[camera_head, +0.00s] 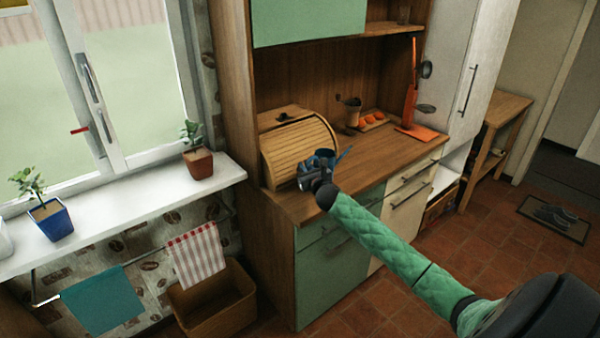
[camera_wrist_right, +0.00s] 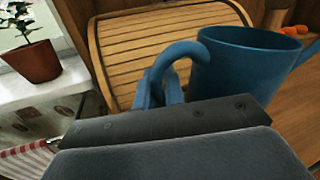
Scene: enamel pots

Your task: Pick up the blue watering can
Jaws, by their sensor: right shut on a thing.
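The blue watering can (camera_wrist_right: 250,62) fills the upper right of the right wrist view, with its curved handle toward my gripper. In the head view the can (camera_head: 326,155) is small and partly hidden behind my gripper, in front of the bread box. My right gripper (camera_head: 316,168) is shut on the can's handle; the blue fingertips (camera_wrist_right: 163,88) show at the handle in the wrist view. I cannot tell whether the can touches the counter. My left gripper is not in view.
A wooden roll-top bread box (camera_head: 300,148) stands close behind the can on the wooden counter (camera_head: 385,152). Orange fruit (camera_head: 372,118) and an orange stand (camera_head: 410,100) are farther right. Potted plants (camera_head: 198,162) stand on the white windowsill (camera_head: 120,210) at left.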

